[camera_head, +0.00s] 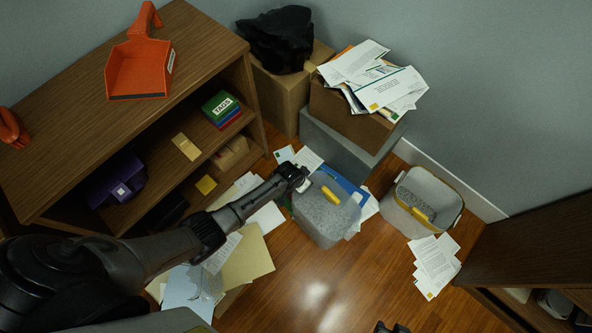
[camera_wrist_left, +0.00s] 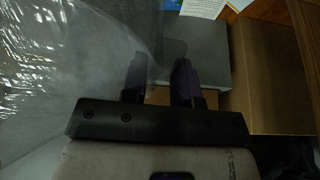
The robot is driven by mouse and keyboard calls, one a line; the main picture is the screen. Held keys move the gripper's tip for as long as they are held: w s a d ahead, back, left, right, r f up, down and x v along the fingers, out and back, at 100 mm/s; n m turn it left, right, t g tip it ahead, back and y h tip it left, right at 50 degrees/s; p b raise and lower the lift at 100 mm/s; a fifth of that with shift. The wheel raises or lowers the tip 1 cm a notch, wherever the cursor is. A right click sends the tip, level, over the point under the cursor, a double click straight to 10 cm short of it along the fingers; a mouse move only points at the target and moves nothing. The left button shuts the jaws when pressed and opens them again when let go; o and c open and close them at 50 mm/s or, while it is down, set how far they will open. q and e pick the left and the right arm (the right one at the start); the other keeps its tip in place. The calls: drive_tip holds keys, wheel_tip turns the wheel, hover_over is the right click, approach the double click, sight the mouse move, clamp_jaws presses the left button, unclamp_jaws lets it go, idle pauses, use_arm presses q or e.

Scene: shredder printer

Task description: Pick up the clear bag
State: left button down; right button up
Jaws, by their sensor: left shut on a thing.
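The clear bag (camera_head: 322,222), full of grey shredded-looking material, is at the middle of the head view, above or on the wooden floor; I cannot tell which. A yellow piece (camera_head: 331,196) shows at its top. Its shiny clear plastic fills the left of the left wrist view (camera_wrist_left: 60,70). My left gripper (camera_head: 303,181) is at the bag's upper left edge. Its two dark fingers (camera_wrist_left: 160,80) are shut on the bag's plastic. A dark two-pronged tip at the bottom edge (camera_head: 391,327) looks like my right gripper, mostly cut off.
An open bin (camera_head: 441,190) with a yellow rim stands right of the bag. Behind are a grey box (camera_head: 347,143) and a cardboard box (camera_head: 350,112) topped with papers. A wooden shelf (camera_head: 190,50) stands at left. Papers litter the floor; bare floor (camera_head: 330,300) lies in front.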

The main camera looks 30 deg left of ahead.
use_arm(q)
drive_tip(key=shift+w+d+r+p, duration=0.2)
drive_tip(key=shift+w+d+r, duration=0.2)
drive_tip(key=shift+d, duration=0.2)
drive_tip(key=shift+w+d+r+p, duration=0.2)
drive_tip(key=shift+w+d+r, duration=0.05)
drive_tip(key=shift+d+r, duration=0.25)
drive_tip(key=shift+d, duration=0.15)
